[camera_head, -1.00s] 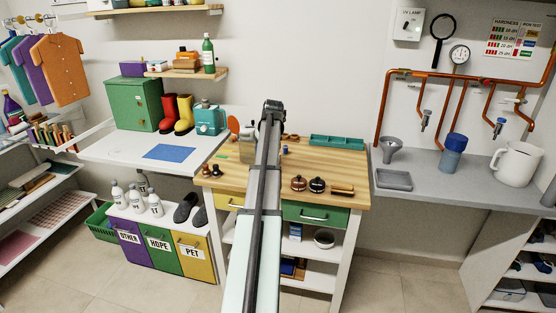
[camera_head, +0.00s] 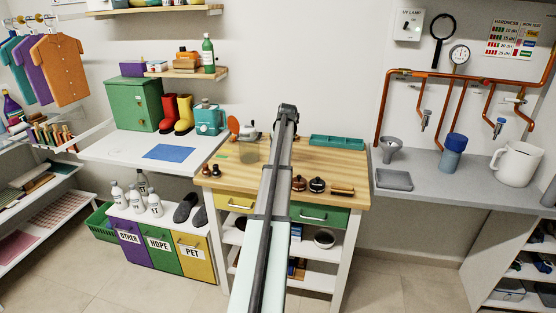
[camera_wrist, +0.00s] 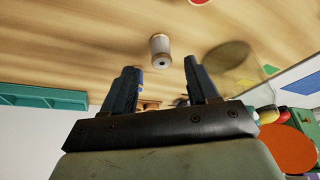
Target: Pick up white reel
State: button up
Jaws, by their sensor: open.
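The white reel (camera_wrist: 161,45), a small pale spool with a dark hole in its end, is on the wooden tabletop (camera_wrist: 100,30) in the wrist view. I cannot make it out in the head view, where my arm covers part of the bench. My gripper (camera_wrist: 162,66) is open, with its two dark fingers apart and nothing held between them. In the wrist view the reel appears just beyond the fingertips, in line with the gap and apart from both fingers.
A clear vessel (camera_head: 249,150) stands left of my arm; it also shows right of the fingers in the wrist view (camera_wrist: 232,60). A teal tray (camera_head: 336,142) lies at the bench's back. Dark round pots (camera_head: 317,185) and a brush (camera_head: 342,190) sit at front right.

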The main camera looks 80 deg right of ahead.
jog(key=shift+x, duration=2.7)
jog(key=shift+w, duration=0.15)
jog(key=shift+c, duration=0.3)
grip_shut()
